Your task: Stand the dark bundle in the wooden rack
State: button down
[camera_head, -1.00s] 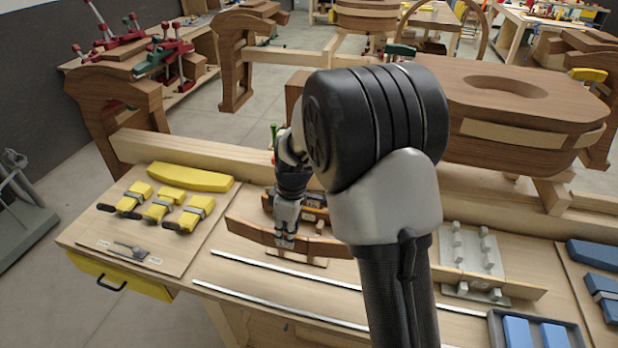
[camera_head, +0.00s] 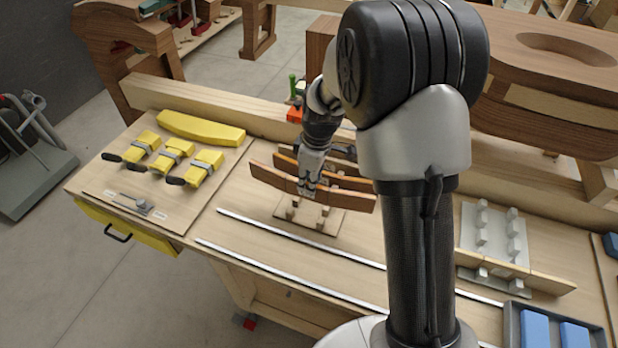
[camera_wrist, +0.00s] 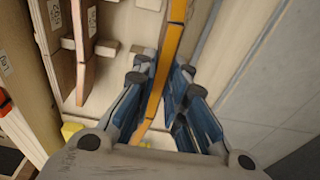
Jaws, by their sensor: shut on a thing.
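My gripper (camera_head: 307,190) is shut on a curved brown bundle (camera_head: 270,177), gripped near its middle over the wooden rack (camera_head: 327,227). In the wrist view, the bundle shows as a long orange-brown edge (camera_wrist: 162,70) between the fingers. The rack's pale base and round-ended pegs (camera_wrist: 107,47) lie to its left there. Pegs also show below the bundle in the head view. I cannot tell whether the bundle touches the base.
Other curved brown pieces (camera_wrist: 84,50) stand beside the held one, close behind it in the head view. Yellow clamp-like pieces (camera_head: 172,157) lie at left. Metal strips (camera_head: 290,237) run in front. A grey peg fixture (camera_head: 494,240) stands at right.

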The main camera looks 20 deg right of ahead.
aim_at(309, 198)
jog(key=shift+f+b, duration=3.05)
jog(key=shift+f, duration=1.1)
jog(key=shift+f, duration=0.25)
jog(key=c, duration=1.5)
grip_release()
jog(key=shift+c, duration=0.2)
jog(key=shift+r, duration=0.1)
